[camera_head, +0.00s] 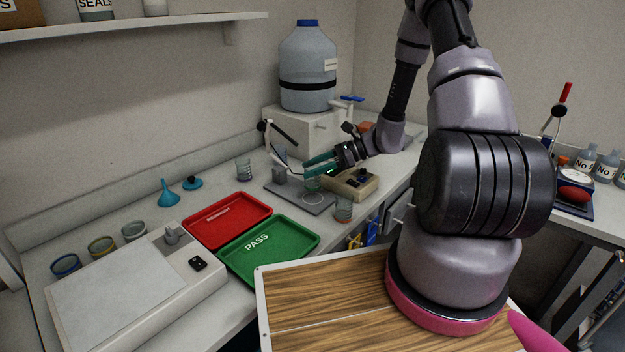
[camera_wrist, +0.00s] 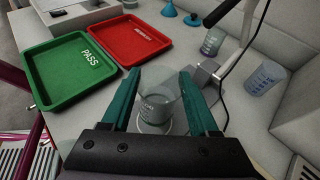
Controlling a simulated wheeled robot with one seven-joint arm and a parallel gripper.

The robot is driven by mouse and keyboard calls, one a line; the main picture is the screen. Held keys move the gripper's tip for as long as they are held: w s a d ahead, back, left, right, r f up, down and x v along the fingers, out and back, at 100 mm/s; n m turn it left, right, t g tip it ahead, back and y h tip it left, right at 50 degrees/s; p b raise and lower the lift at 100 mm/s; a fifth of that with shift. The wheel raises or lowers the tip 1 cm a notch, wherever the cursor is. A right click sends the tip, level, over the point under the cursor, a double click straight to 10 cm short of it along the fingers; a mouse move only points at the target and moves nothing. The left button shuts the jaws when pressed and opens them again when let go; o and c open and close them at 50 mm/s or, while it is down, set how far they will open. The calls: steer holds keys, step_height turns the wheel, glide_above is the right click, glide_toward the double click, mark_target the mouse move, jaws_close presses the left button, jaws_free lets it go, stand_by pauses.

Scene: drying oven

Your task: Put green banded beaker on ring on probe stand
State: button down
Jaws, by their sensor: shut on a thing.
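My gripper (camera_head: 312,170) is shut on a clear beaker with a greenish tint (camera_head: 312,184), taken as the green banded beaker; its band is hard to make out. In the wrist view the beaker (camera_wrist: 158,98) sits upright between the green fingers (camera_wrist: 160,100). The probe stand (camera_head: 285,192) is a grey plate with a block and a slanted arm at its back. A pale ring (camera_head: 313,199) is marked on the plate. In the wrist view part of the ring (camera_wrist: 146,128) shows below the beaker. I cannot tell whether the beaker touches the plate.
A beaker with an orange tint (camera_head: 343,208) stands right of the plate, another beaker (camera_head: 243,170) to its left. Red (camera_head: 228,220) and green (camera_head: 268,250) trays lie in front. The stand's arm (camera_wrist: 240,40) rises near my fingers.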

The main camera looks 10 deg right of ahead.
mark_target(313, 179)
steer(key=shift+f, duration=1.9)
steer(key=shift+f, duration=0.15)
steer(key=shift+c, duration=0.7)
jaws_free()
